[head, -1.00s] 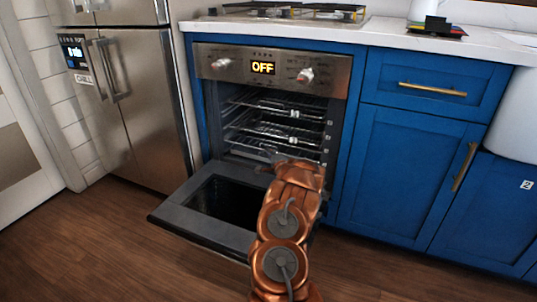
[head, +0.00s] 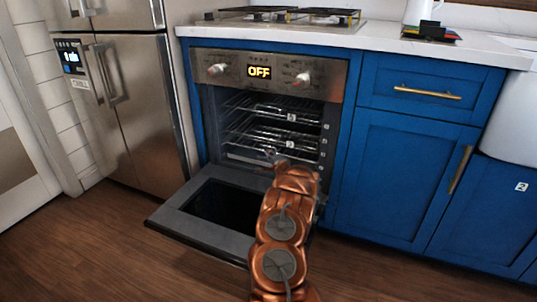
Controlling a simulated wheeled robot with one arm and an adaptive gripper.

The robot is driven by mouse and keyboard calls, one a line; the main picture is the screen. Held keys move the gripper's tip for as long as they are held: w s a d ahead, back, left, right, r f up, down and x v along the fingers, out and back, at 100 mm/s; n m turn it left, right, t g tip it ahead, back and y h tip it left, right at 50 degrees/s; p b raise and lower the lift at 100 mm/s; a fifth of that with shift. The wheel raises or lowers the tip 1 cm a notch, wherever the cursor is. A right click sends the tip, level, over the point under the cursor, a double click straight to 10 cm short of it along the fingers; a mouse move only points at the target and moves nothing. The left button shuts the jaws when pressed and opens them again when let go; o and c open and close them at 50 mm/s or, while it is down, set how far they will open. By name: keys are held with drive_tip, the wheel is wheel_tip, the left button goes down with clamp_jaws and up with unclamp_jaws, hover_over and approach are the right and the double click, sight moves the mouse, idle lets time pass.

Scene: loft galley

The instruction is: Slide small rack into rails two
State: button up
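The oven (head: 345,75) stands open with its door (head: 180,217) folded down and its display reading OFF. Inside are wire racks: an upper rack (head: 262,106) and a middle rack (head: 255,133), both with small white tags. Low in the opening, a further rack edge (head: 243,157) shows. I cannot tell which of these is the small rack. Small marks run down the right inner wall, too small to read. My copper arm reaches over the door, and my gripper (head: 276,158) is at the lower front of the opening. Its fingers are mostly hidden, so its grip cannot be seen.
A steel fridge (head: 150,110) stands close on the left. Blue cabinets (head: 400,175) with brass handles are on the right. A hob (head: 285,15) and a dark object (head: 430,32) sit on the white counter (head: 390,42). The wooden floor in front is clear.

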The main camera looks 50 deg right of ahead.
drive_tip(key=o, duration=0.4)
drive_tip(key=shift+o, duration=0.2)
drive_tip(key=shift+s, duration=0.1)
drive_tip(key=shift+v, duration=5.95)
